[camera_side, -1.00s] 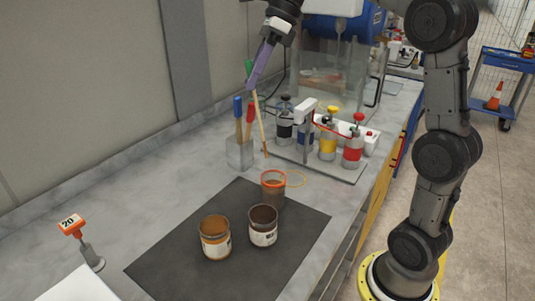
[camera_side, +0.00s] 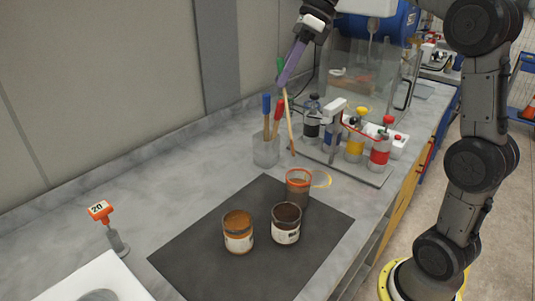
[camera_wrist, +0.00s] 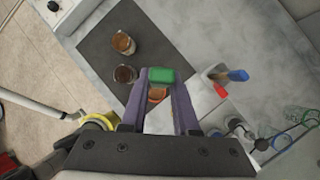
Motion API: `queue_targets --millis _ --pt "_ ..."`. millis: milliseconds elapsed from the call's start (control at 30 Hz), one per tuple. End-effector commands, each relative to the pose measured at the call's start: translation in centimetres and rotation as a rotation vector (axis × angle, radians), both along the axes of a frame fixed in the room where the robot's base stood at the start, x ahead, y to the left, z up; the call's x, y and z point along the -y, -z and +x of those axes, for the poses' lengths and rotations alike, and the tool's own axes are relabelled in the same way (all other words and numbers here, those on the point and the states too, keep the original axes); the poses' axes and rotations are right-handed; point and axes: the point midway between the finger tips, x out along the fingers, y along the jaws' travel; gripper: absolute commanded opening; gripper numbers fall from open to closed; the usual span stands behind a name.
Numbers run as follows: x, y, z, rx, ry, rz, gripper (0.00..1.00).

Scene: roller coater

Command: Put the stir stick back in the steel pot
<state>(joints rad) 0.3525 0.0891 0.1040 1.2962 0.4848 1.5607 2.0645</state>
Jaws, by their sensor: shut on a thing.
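My gripper (camera_side: 283,78) has long purple fingers and is shut on the green-topped end of a pale wooden stir stick (camera_side: 289,125). The stick hangs nearly upright, tilted slightly, its lower end apart from and just right of the steel pot in the side view. The grey steel pot (camera_side: 266,154) stands on the bench and holds a blue-topped stick (camera_side: 266,107) and a red-topped stick (camera_side: 279,112). In the wrist view the green end (camera_wrist: 162,76) is between my fingertips, hiding most of its stick; the pot (camera_wrist: 212,78) is to its right.
A dark mat (camera_side: 190,265) bears two paint cans (camera_side: 238,232) (camera_side: 286,224) and an orange-rimmed cup (camera_side: 299,188). Bottles with coloured bands (camera_side: 354,140) stand on a tray right of the stick. A numbered orange-topped stand (camera_side: 101,212) is at left. Bench left of the pot is clear.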

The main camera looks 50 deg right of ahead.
Motion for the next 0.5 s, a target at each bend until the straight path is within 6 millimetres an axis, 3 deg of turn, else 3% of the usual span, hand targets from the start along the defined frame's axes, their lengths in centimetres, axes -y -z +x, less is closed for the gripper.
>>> queue_targets --millis 367,500 --pt "0.0 -0.1 0.0 0.002 0.000 0.000 0.00" --pt "0.0 -1.8 0.1 0.013 0.001 0.001 0.00"
